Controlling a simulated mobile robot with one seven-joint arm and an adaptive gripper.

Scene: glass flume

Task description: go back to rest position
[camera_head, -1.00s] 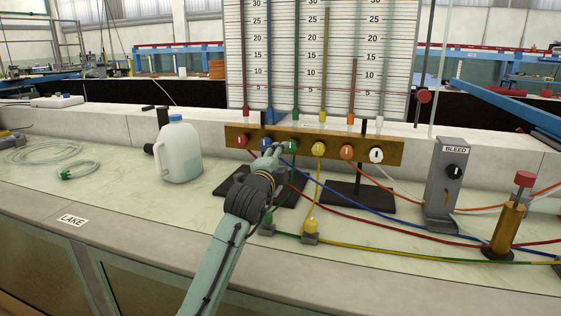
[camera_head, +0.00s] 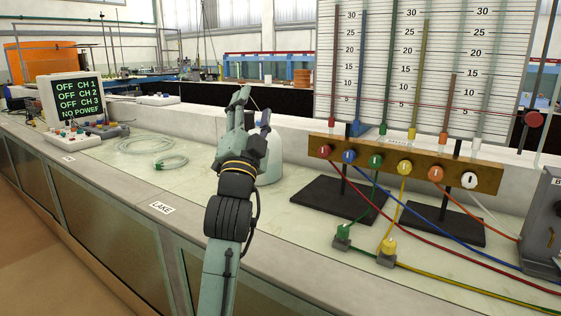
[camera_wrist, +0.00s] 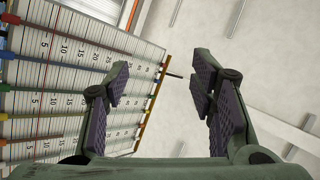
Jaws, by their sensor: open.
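My gripper (camera_head: 240,97) is raised in the middle of the head view, above the bench and in front of the white jug (camera_head: 270,168), which it mostly hides. In the wrist view my gripper (camera_wrist: 160,85) has its two fingers well apart with nothing between them. That view looks up past the fingers at the scale board (camera_wrist: 75,80) and the ceiling. My gripper is left of the wooden valve manifold (camera_head: 400,160) and touches none of its coloured knobs.
The manometer board (camera_head: 415,60) stands behind the manifold on black bases (camera_head: 325,198). Coloured hoses run across the bench at right. A coiled clear hose (camera_head: 158,160) and a monitor (camera_head: 80,98) reading "NO POWER" are at left. The bench's front edge carries a LAKE label (camera_head: 162,207).

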